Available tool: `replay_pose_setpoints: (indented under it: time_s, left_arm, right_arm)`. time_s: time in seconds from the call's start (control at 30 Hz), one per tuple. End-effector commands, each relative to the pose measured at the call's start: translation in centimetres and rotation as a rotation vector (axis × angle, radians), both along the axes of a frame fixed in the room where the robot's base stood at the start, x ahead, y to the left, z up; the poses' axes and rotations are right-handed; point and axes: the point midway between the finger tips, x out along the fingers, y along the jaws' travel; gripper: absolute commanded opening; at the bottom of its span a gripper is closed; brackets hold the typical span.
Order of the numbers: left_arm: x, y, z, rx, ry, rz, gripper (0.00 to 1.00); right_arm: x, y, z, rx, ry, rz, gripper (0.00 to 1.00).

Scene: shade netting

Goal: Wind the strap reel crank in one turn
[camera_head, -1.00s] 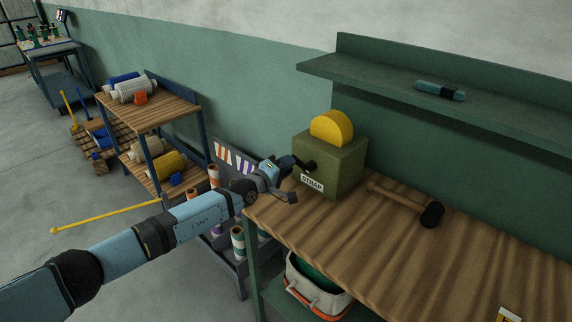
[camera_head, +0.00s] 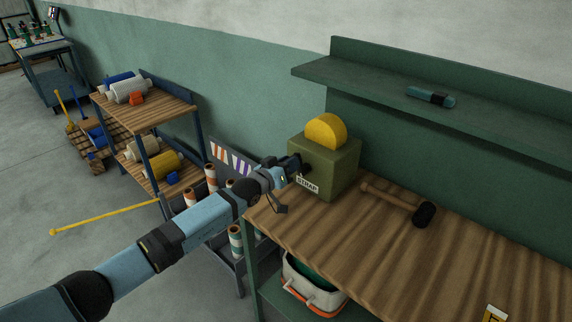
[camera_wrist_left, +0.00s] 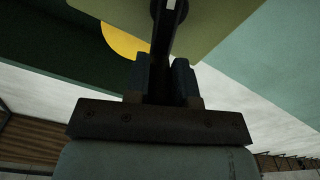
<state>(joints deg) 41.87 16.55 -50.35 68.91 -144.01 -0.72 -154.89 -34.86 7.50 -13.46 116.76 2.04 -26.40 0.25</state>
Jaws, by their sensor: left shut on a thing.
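The strap reel is an olive-green box (camera_head: 338,168) with a yellow disc (camera_head: 326,131) in its top and a STRAP label on its front. It stands at the left end of the wooden workbench. My left gripper (camera_head: 297,164) is at the box's left-hand face, shut on the crank. The gripper mostly hides the crank in the head view. In the left wrist view the dark crank (camera_wrist_left: 166,35) runs up from between the fingers (camera_wrist_left: 163,82), with the green box (camera_wrist_left: 215,20) and yellow disc (camera_wrist_left: 122,38) behind. My right gripper is in neither view.
A mallet (camera_head: 392,197) lies on the workbench (camera_head: 430,265) right of the reel. A green shelf (camera_head: 380,85) overhangs behind and holds a teal cylinder (camera_head: 430,97). A rack of rolls (camera_head: 210,178) stands close beneath my left arm. The bench's middle is clear.

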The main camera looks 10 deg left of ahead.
Motion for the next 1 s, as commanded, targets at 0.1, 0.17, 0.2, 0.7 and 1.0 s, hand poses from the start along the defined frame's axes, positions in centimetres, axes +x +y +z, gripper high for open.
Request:
replay_pose_setpoints:
  time_s: [0.1, 0.17, 0.2, 0.7, 1.0]
  left_arm:
    - [-0.4, -0.5, -0.2, 0.076, -0.056, -0.002, 0.0]
    - [-0.5, -0.6, -0.2, 0.112, -0.082, -0.002, 0.0]
    - [-0.5, -0.7, -0.2, 0.134, -0.098, -0.002, 0.0]
    - [-1.0, -1.4, 0.0, 0.285, -0.204, -0.003, 0.0]
    - [-1.1, -1.4, 0.0, 0.292, -0.208, -0.003, 0.0]
  right_arm:
    - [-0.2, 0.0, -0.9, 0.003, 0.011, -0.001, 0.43]
    - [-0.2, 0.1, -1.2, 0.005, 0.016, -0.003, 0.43]
    - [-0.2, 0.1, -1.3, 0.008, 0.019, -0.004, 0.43]
    - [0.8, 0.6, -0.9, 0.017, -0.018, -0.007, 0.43]
    - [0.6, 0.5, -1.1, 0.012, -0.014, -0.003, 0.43]
